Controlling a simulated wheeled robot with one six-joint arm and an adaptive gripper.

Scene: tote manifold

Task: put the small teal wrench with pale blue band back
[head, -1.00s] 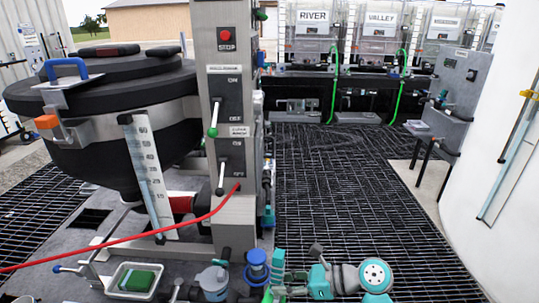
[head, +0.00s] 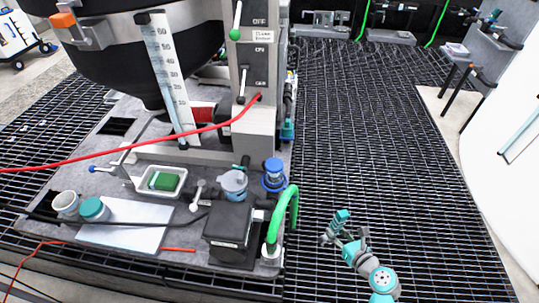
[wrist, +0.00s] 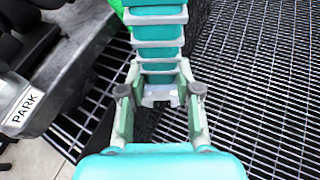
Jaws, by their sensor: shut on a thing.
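A teal tool (wrist: 157,50) with pale bands across it, which I take to be the wrench, sticks out ahead between the fingers of my gripper (wrist: 160,92). The fingers are shut on its near end, where a whitish piece shows. Its far end runs out of the wrist view at the top. In the head view the teal tool (head: 341,215) shows small at the tip of my gripper (head: 340,234), above the black grating and right of the green hose. I cannot single out a pale blue band.
A bright green hose (head: 291,207) arches up beside a black box (head: 230,224) at the platform's right edge. A blue-topped fitting (head: 274,173) and a white tray (head: 151,190) stand behind. A PARK label (wrist: 24,108) shows at left. The grating (head: 385,140) to the right is clear.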

